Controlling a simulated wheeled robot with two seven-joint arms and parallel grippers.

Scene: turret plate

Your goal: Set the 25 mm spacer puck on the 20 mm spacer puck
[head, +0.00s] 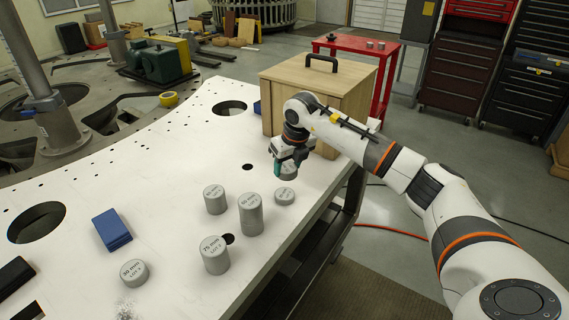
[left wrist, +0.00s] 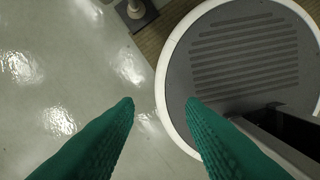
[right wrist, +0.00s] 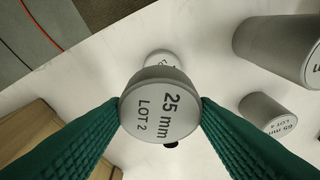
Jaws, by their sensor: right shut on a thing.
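The 25 mm spacer puck (right wrist: 160,108) is a grey disc marked "25 mm LOT 2". It sits between the green fingers of my right gripper (right wrist: 160,106), which is shut on it. In the head view my right gripper (head: 286,168) hangs above the white plate, just behind a short grey puck (head: 284,196). That short puck is probably the 20 mm one; its label is too small to read. A puck (right wrist: 160,58) shows partly behind the held one in the right wrist view. My left gripper (left wrist: 160,105) is open and empty over the floor, outside the head view.
A tall grey cylinder (head: 250,213), the 65 mm puck (right wrist: 268,112), the 75 mm puck (head: 215,255) and another low puck (head: 134,272) stand on the white plate (head: 175,160). A wooden box (head: 318,85) stands behind my right gripper. A blue block (head: 112,229) lies left.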

